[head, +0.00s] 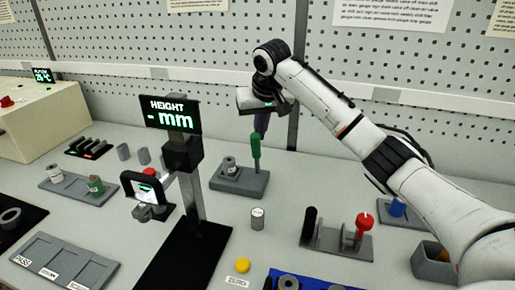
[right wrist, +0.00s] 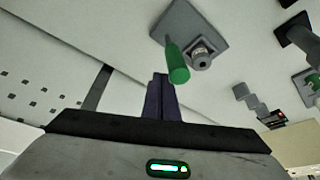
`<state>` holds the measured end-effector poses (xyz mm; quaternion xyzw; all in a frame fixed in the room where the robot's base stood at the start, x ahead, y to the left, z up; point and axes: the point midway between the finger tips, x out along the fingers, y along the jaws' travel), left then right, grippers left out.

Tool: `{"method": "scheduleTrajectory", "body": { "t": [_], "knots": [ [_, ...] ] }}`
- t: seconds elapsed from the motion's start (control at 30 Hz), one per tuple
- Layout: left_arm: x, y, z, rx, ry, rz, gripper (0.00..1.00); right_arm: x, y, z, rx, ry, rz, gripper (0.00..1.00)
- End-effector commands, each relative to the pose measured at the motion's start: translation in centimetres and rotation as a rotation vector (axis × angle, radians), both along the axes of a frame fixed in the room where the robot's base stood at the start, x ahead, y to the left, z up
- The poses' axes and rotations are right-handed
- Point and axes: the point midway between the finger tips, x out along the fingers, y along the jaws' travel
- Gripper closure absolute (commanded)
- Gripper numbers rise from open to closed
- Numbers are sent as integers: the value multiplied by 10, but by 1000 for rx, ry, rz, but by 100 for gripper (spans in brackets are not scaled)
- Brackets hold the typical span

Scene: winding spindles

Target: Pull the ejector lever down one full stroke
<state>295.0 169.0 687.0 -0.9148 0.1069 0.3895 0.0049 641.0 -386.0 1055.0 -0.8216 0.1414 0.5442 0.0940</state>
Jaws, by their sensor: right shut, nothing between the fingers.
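The green-handled lever (head: 256,146) stands upright on a grey base (head: 240,185) in the head view, with a small grey spindle (head: 230,166) beside it. In the right wrist view the green handle (right wrist: 177,66) points toward the camera, just beyond the fingertips, with the spindle (right wrist: 202,55) next to it. My right gripper (head: 261,128) is shut and empty, its dark fingers pointing down just above the top of the handle. The fingers also show in the right wrist view (right wrist: 161,92). Whether they touch the handle I cannot tell. My left gripper is out of view.
A height gauge (head: 172,112) reading "- mm" stands left of the lever base. A fixture with a red knob (head: 363,220) and a black post (head: 310,222) is at the right. A lone grey cylinder (head: 257,218) and a yellow button (head: 242,265) are nearer the front.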

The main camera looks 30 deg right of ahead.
Motion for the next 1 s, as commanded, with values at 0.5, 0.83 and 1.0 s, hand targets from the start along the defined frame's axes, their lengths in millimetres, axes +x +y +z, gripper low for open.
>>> {"method": "scheduleTrajectory", "body": {
  "t": [0.5,0.83,1.0],
  "knots": [
    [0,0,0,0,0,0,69,6,-7,-2,1,3,-1,100],
    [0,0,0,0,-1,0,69,12,-15,-5,1,2,0,100],
    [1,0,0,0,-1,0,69,14,-17,-6,-1,2,1,100]
  ]
}}
